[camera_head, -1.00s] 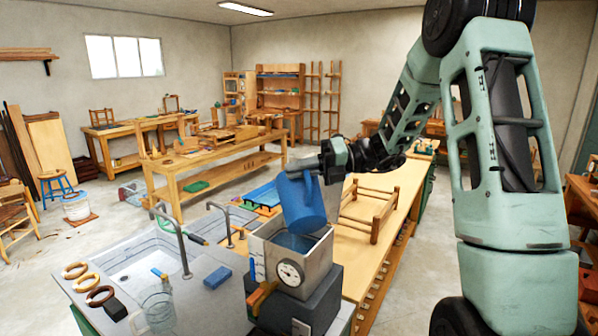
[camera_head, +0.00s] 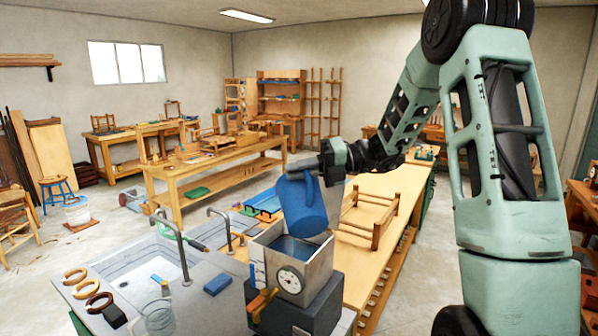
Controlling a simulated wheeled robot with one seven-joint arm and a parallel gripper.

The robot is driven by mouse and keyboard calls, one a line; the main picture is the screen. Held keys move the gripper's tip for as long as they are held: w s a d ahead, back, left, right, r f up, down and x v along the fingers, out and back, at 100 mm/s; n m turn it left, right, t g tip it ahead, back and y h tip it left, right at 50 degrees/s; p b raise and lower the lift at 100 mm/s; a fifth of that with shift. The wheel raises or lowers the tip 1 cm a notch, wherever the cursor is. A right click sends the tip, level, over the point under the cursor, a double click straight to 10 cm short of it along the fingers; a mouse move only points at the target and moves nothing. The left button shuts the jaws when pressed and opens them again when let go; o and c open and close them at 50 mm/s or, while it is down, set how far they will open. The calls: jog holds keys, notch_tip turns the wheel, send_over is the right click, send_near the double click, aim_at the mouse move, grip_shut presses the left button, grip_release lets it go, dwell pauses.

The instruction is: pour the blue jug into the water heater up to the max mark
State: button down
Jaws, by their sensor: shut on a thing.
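The blue jug (camera_head: 303,207) is tilted, its lower part close over the open top of the water heater. My gripper (camera_head: 318,170) is shut on the jug at its upper right side, partly hidden by the jug and wrist. The water heater (camera_head: 316,268) is an open metal box with a round dial on its front, standing on a dark base. Blue-tinted water (camera_head: 292,246) shows inside it. A pale scale strip with blue marks (camera_head: 257,270) is at its left edge, too small to read. I cannot see a stream from the jug.
A clear glass jug (camera_head: 158,316) stands on the grey sink counter at front left. Two curved taps (camera_head: 172,243) rise left of the heater. A blue sponge (camera_head: 217,281) and several rings (camera_head: 88,289) lie on the counter. A small wooden frame (camera_head: 369,215) stands on the bench behind.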

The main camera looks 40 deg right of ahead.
jog(key=shift+w+d+r, duration=0.1)
jog(key=shift+w+r, duration=0.05)
jog(key=shift+w, duration=0.1)
jog(key=w+d+r+m+g, duration=0.1)
jog(key=w+d+r+m, duration=0.2)
jog(key=w+m, duration=0.2)
jog(key=shift+w+d+r+g+y, duration=0.2)
jog(key=shift+w+g+y, duration=0.1)
jog(key=shift+w, duration=0.8)
dwell(1.6)
jog(key=shift+w+m, duration=0.1)
jog(key=shift+m, duration=0.2)
